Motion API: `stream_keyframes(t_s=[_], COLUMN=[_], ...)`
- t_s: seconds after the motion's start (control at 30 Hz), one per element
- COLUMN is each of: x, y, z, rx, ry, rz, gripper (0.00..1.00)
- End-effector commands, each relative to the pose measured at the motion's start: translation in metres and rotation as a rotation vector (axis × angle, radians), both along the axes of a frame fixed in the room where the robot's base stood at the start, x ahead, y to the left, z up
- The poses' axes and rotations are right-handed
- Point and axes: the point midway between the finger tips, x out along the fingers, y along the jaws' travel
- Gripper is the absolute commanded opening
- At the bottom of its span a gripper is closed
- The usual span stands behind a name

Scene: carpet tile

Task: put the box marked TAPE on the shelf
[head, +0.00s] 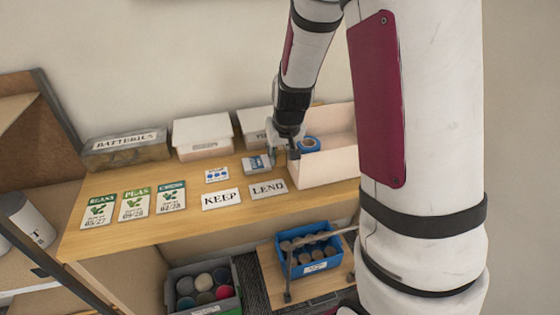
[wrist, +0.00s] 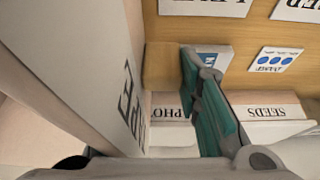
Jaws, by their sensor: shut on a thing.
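The box marked TAPE (head: 328,167) is a long, pale, open-topped box at the right of the wooden surface (head: 130,235). A teal finger pad (wrist: 212,110) shows beside the lettered side; the exact contact is hidden. I cannot tell whether the box rests on the wood or hangs just above it.
Behind stand a BATTERIES box (head: 125,148) and a white lidded box (head: 203,135). KEEP (head: 221,198) and LEND (head: 268,188) cards, seed packets (head: 135,203) and a small blue-white carton (head: 256,165) lie in front. Below are a blue crate (head: 315,265) and a grey bin (head: 203,290).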

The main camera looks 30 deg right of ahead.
Motion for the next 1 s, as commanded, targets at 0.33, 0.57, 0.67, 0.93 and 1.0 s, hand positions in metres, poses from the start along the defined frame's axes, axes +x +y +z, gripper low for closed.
stream_keyframes(t_s=[0.33, 0.57, 0.67, 0.93, 1.0], x=[0.006, 0.006, 0.006, 0.006, 0.006], y=[-0.002, -0.001, -0.001, -0.001, -0.001], z=[-0.03, -0.036, -0.036, -0.038, -0.038], rx=[0.001, 0.0, 0.0, 0.0, 0.0], ry=[0.003, -0.001, -0.001, 0.0, 0.0], rz=[-0.002, -0.001, -0.001, -0.001, -0.001], gripper=[0.0, 0.0, 0.0, 0.51, 0.51])
